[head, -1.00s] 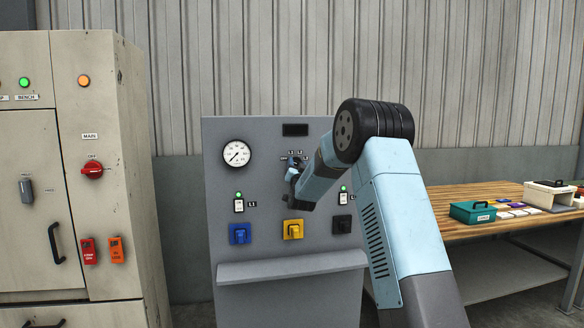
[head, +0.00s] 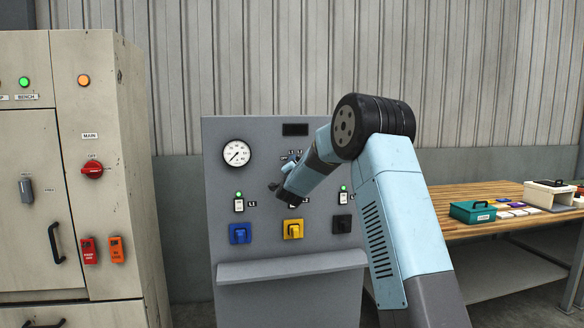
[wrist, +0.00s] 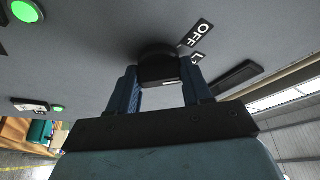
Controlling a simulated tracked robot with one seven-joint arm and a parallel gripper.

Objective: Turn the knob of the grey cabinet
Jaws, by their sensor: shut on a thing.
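The grey cabinet (head: 222,200) stands upright in the middle of the head view. Its black knob (wrist: 156,66) shows in the wrist view with an OFF label and another, partly hidden label beside it. My gripper (wrist: 160,80) has its two blue fingers on either side of the knob and is shut on it. A short white mark shows on the knob. In the head view my gripper (head: 291,158) is at the panel's upper middle, right of the gauge. My wrist there covers much of the knob and its labels, so its exact setting is unclear.
A round gauge (head: 236,153), a blue switch (head: 240,233) and a yellow switch (head: 293,229) are on the panel. A shelf (head: 290,268) juts out below. A beige cabinet (head: 135,180) stands left; a wooden bench (head: 465,194) with boxes stands right.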

